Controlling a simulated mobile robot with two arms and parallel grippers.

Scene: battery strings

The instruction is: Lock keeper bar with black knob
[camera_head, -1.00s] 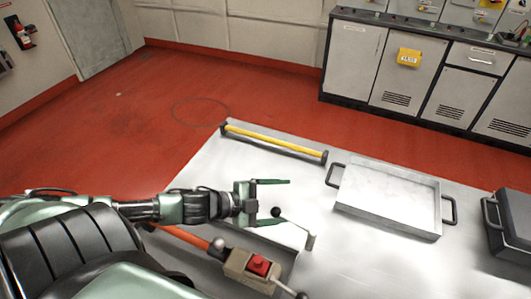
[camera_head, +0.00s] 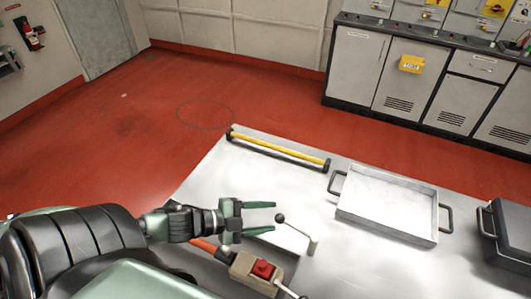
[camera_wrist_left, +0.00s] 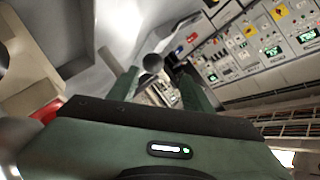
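The black knob (camera_head: 280,218) is a small dark ball on the end of a thin pale keeper bar (camera_head: 298,230), which slopes to a bent end at the right. My left gripper (camera_head: 274,217) is open, with its two green fingers pointing right. In the head view the knob stands just past the fingertips, in line with the gap. In the left wrist view the knob (camera_wrist_left: 152,63) shows between the fingers, nearer the left one; I cannot tell whether anything touches. My right gripper is not in view.
A box with a red button (camera_head: 263,269) and an orange handle (camera_head: 204,245) lie close below my left gripper. A yellow bar (camera_head: 277,148) lies along the table's far edge. A metal tray (camera_head: 388,238) and dark case (camera_head: 512,235) are to the right.

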